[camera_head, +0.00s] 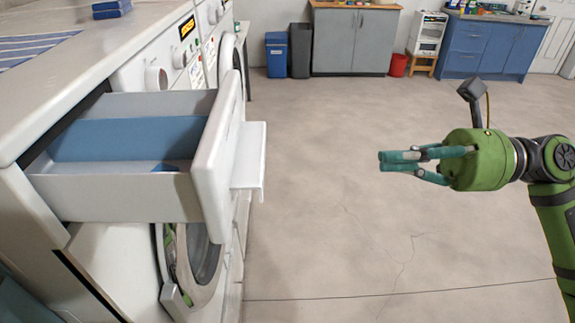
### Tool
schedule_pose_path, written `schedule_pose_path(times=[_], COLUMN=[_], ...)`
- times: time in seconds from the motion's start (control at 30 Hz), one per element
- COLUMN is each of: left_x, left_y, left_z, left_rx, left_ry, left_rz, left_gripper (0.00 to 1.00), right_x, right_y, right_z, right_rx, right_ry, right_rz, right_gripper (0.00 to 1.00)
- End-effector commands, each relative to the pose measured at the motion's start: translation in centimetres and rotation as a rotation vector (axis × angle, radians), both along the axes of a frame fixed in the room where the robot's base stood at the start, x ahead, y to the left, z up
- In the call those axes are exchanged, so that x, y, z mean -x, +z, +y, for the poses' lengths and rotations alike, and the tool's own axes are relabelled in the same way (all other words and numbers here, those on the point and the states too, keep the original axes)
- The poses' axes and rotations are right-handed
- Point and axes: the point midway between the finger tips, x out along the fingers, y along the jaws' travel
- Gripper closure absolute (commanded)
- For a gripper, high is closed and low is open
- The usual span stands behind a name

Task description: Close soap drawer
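The soap drawer (125,190) is pulled far out of the washing machine (28,215) at the left. It is white with a blue inner compartment (130,138), and its front panel (212,160) faces right. A white ledge-like handle (249,160) sticks out from that panel. My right gripper (384,162) is at the right, with green body and teal fingers pointing left toward the drawer. It is well apart from the drawer front, over open floor. The fingers look close together in this side view, so their opening is unclear. My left gripper is not in view.
The machine's round door (195,255) is below the drawer. More machines (212,30) stand behind it. A blue box (112,8) lies on the worktop (75,55). Cabinets (352,42), bins (277,52) and a red bucket (398,65) stand far back. The floor (330,220) between is clear.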

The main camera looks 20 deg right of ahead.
Motion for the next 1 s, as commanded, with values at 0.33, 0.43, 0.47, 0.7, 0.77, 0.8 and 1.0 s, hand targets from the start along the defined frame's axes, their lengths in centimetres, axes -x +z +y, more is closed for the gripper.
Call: schedule_pose_path(times=[0.33, 0.43, 0.47, 0.7, 0.77, 0.8, 1.0], left_x=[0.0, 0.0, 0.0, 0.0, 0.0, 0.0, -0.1], left_y=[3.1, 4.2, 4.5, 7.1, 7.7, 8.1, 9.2], left_z=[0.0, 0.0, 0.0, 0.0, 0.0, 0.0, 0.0], left_rx=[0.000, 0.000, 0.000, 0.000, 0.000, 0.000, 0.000], left_ry=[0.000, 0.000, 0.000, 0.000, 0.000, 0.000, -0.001], left_rz=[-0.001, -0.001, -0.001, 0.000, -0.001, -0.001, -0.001], left_gripper=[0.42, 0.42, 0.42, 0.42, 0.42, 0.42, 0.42], right_x=[-0.8, -1.3, -1.5, -2.6, -2.8, -2.9, -3.4], right_y=[0.6, 0.6, 0.6, 0.7, 0.6, 0.6, 0.3], right_z=[4.6, 6.4, 6.9, 10.5, 11.3, 11.8, 13.3], right_rx=[0.024, 0.022, 0.021, 0.018, 0.019, 0.018, 0.019], right_ry=[0.014, 0.013, 0.013, 0.011, 0.011, 0.011, 0.009], right_rz=[-0.012, -0.012, -0.013, -0.013, -0.012, -0.013, -0.011], right_gripper=[1.00, 1.00, 1.00, 1.00, 1.00, 1.00, 1.00])
